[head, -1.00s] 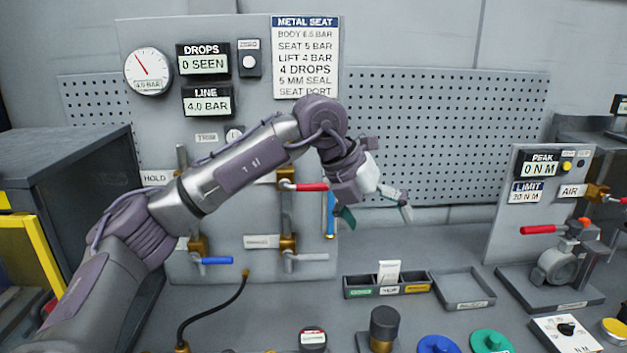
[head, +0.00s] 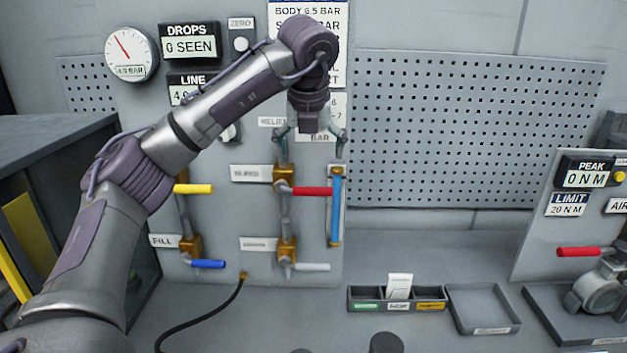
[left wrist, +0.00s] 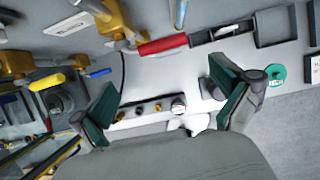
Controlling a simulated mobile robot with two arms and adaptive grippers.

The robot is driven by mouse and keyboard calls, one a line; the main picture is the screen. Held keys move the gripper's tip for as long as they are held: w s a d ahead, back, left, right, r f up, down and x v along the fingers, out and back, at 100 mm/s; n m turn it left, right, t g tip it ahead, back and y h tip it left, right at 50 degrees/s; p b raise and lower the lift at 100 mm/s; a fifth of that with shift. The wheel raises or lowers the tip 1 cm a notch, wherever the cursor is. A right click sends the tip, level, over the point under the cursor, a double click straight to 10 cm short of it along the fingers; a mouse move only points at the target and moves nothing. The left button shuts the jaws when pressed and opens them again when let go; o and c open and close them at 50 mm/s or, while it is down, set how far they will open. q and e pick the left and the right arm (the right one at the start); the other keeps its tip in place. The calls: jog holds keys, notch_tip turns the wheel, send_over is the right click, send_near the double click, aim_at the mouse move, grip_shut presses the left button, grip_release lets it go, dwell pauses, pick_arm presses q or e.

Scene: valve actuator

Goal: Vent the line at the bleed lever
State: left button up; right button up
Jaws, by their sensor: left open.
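The bleed lever is a red handle (head: 312,191) on a brass valve (head: 285,175) beside a label that seems to read BLEED. The handle points right, level. My left gripper (head: 312,150) is open and empty, with its fingers pointing down, above the red handle in the head view. One finger overlaps the top of the valve pipe there; I cannot tell whether it touches. In the left wrist view the red handle (left wrist: 162,45) lies beyond the two spread fingers, apart from them. My right gripper is not in view.
A yellow lever (head: 194,189), a blue lever (head: 208,264) and a grey lever (head: 312,267) are on the same panel. A blue sight tube (head: 336,208) stands just right of the red handle. The dial (head: 131,54) and LINE display show about 4 bar; DROPS reads 0 SEEN.

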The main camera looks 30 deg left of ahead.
aim_at(313, 188)
pick_arm(q)
jog(key=p+x, duration=0.1)
jog(key=x, duration=0.2)
jog(key=p+x, duration=0.1)
jog(key=x, duration=0.2)
jog(key=p+x, duration=0.1)
jog(key=x, duration=0.2)
jog(key=shift+w+f, duration=0.2)
jog(key=shift+w, duration=0.2)
jog(key=shift+a+f, duration=0.1)
jog(key=shift+f, duration=0.1)
jog(key=shift+w+f, duration=0.1)
jog(key=shift+f, duration=0.1)
jog(key=shift+c, duration=0.2)
jog(key=c, duration=1.3)
jog(key=shift+c, duration=0.2)
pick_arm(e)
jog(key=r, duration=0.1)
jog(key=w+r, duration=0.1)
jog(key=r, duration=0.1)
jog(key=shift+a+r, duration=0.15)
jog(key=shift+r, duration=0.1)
